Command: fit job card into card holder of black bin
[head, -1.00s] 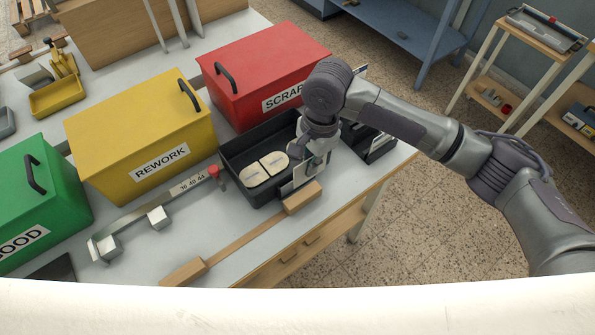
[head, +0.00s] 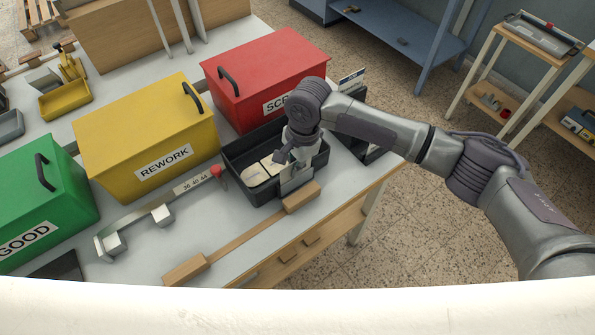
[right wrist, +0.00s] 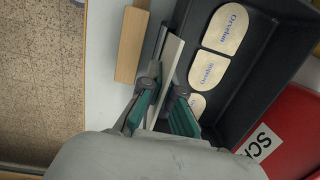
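The black bin (head: 236,161) stands open on the bench in front of the red box, with pale oval-ended labelled pieces (head: 254,175) inside. My right gripper (head: 294,168) is over the bin's near wall, pointing down. In the right wrist view, its teal fingers (right wrist: 163,108) are shut on the job card (right wrist: 170,66), a thin pale plate seen nearly edge-on. In the head view the card (head: 291,187) shows as a pale plate against the bin's near outer side. The card holder is mostly hidden there; I cannot tell whether the card is inside it. My left gripper is not in view.
A wooden bar with end blocks (head: 240,237) lies along the bench's near edge, close to the bin. A metal gauge strip (head: 160,206) lies to the left. Red (head: 270,75), yellow (head: 150,140) and green (head: 40,200) boxes stand behind and left. Another dark bin is to the right.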

